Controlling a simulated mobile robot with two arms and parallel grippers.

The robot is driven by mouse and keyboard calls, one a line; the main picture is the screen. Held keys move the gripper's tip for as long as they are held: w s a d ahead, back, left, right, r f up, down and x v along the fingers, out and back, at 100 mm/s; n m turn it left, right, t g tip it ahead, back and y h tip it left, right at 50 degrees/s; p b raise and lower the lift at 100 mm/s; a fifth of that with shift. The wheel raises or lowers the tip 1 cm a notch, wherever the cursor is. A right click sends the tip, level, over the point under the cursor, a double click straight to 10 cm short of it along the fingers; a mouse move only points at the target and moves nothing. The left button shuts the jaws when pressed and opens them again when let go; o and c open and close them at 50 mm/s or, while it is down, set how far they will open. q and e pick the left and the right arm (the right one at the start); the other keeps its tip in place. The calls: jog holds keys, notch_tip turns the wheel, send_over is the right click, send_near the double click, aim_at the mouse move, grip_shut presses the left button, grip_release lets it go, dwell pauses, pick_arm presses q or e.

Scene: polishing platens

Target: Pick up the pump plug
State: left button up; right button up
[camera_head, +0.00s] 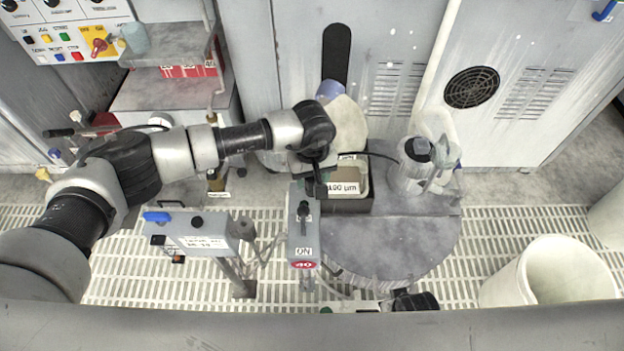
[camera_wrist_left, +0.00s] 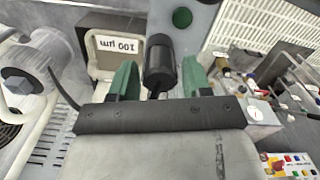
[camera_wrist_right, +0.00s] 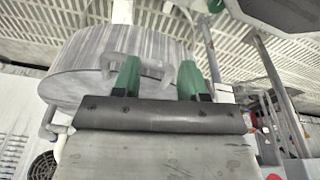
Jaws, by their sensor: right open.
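A black cylindrical plug (camera_wrist_left: 160,64) shows in the left wrist view, lying between the green fingertips of my left gripper (camera_wrist_left: 159,80). Those fingers stand apart with a narrow gap on each side of the plug. A thin dark cable runs from the pump side toward the gripper. In the head view my left gripper (camera_head: 314,178) is above the grey switch box (camera_head: 303,240) and largely hides the plug. I cannot tell whether the plug sits in a socket. My right gripper (camera_wrist_right: 158,80) is open and empty, facing the round grey platen table.
The pump (camera_head: 415,170) stands on the grey round table (camera_head: 390,245). A labelled post box (camera_head: 200,235) is left; a white bucket (camera_head: 550,272) is right. White grating covers the floor.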

pick_arm(q)
jog(key=c, duration=0.6)
jog(key=shift+r, duration=0.1)
